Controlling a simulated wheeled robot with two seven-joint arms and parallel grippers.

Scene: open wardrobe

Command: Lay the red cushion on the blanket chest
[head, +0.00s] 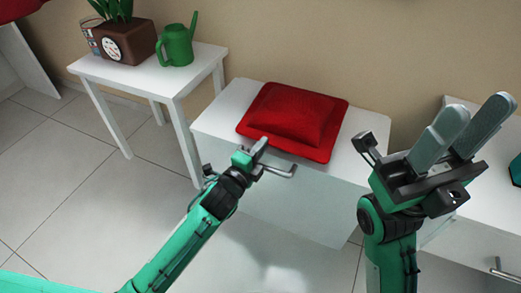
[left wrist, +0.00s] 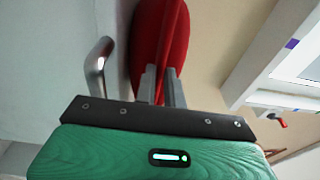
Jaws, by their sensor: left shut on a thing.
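The red cushion (head: 297,118) lies flat on top of the white blanket chest (head: 222,117), near the middle of its lid. Its front edge is close to the chest's front edge. My left gripper (head: 262,150) is at the cushion's front left edge, shut on it. In the left wrist view the cushion (left wrist: 158,40) rises edge-on between the two fingers of this gripper (left wrist: 160,88). My right gripper (head: 477,125) is raised to the right of the chest, its fingers apart and nothing between them.
A metal handle (head: 283,171) sticks out from the chest front beside my left gripper. A white table (head: 150,83) at the left holds a green watering can (head: 177,45) and a brown planter (head: 127,43). White furniture (head: 490,225) stands at the right. The tiled floor in front is clear.

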